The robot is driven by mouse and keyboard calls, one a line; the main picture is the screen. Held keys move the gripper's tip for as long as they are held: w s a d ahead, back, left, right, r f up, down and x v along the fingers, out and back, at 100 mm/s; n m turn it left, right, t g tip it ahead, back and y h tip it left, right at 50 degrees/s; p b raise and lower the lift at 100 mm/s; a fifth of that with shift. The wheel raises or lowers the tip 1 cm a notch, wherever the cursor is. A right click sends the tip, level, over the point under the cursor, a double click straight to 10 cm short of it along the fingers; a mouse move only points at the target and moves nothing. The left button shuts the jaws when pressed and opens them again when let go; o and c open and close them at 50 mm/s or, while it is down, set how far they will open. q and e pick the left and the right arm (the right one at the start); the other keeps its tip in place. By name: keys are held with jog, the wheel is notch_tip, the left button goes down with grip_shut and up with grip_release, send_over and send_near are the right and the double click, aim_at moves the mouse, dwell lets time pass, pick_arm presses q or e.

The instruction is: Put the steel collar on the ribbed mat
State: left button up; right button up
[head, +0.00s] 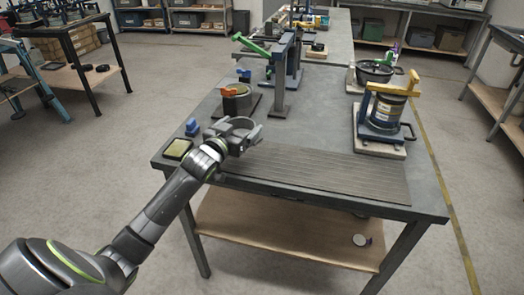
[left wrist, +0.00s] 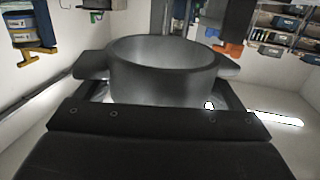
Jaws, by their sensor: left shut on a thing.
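The steel collar (left wrist: 162,80) is a short, wide grey metal ring, upright with its opening facing up. My left gripper (head: 240,136) is shut on it, with the fingers on either side of the ring. The collar also shows in the head view (head: 237,124), above the left part of the table near its front edge. The ribbed mat (head: 320,172) is a dark grooved sheet along the table's front edge. The gripper with the collar is at the mat's far left end; how high it is cannot be told exactly. My right gripper is not in view.
A lever frame with a yellow lever (head: 392,88) stands at the right on a light board. A yellow-topped block (head: 177,149) lies at the table's left corner. The mat's surface is bare.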

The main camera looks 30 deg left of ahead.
pick_arm(q)
jog(key=shift+d+f, duration=0.1)
jog(key=shift+f, duration=2.95)
jog(key=shift+f, duration=0.15)
jog(key=o, duration=1.2)
jog(key=s, duration=1.2)
jog(key=shift+d+r, duration=0.2)
jog(key=shift+r, duration=0.2)
jog(key=shift+f, duration=0.1)
